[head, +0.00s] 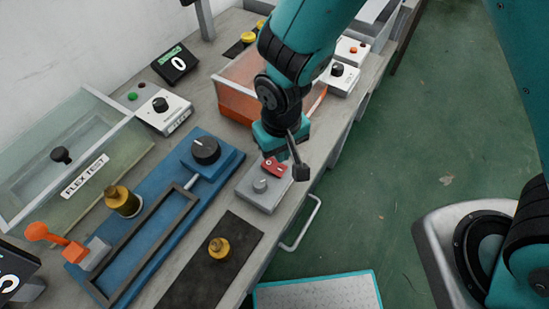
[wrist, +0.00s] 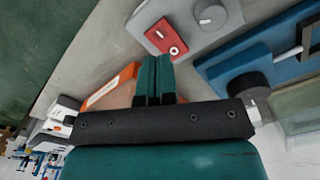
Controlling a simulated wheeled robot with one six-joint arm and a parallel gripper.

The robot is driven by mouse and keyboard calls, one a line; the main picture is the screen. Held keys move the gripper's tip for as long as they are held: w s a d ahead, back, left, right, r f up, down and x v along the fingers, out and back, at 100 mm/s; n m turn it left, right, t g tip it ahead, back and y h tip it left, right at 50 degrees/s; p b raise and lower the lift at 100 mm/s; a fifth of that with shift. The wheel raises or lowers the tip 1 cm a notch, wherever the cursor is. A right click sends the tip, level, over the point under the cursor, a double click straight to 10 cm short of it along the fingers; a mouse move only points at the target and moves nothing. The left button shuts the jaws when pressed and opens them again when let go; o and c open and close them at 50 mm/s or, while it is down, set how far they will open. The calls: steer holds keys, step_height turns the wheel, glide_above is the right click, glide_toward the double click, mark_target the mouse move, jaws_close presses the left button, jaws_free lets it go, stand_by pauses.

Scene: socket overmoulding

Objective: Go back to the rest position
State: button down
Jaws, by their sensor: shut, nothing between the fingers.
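My gripper (wrist: 154,78) shows in the wrist view with its two teal fingers shut together and nothing between them. In the head view the end of my arm hangs above the bench, over the far end of a grey control box with a knob (head: 261,186), and the fingertips are mostly hidden. The red switch plate (wrist: 166,37) of that box lies just beyond the fingertips in the wrist view. I cannot tell the exact gap between fingers and box.
A blue fixture (head: 215,158) with a black knob stands left of the grey box. A brass part (head: 219,249) sits on a black mat (head: 187,277). A clear-walled bin (head: 30,190) labelled "FLEX TEST" is at the left. An orange bin (head: 237,101) stands behind my arm. Green floor (head: 400,150) is open at right.

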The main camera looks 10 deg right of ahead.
steer(key=shift+r+p, duration=0.5)
steer(key=shift+r, duration=0.35)
steer(key=s+d+r+n+y, duration=0.1)
steer(key=s+d+r, duration=0.2)
steer(key=r, duration=0.5)
steer(key=s+d+r+y, duration=0.1)
steer(key=s+d+r, duration=0.2)
steer(key=r, duration=0.5)
steer(key=s+d+r+n+y, duration=0.1)
steer(key=s+d+r, duration=0.3)
steer(key=r, duration=0.4)
steer(key=shift+s+n+y, duration=0.2)
steer(key=shift+n+y, duration=0.1)
steer(key=shift+y, duration=0.3)
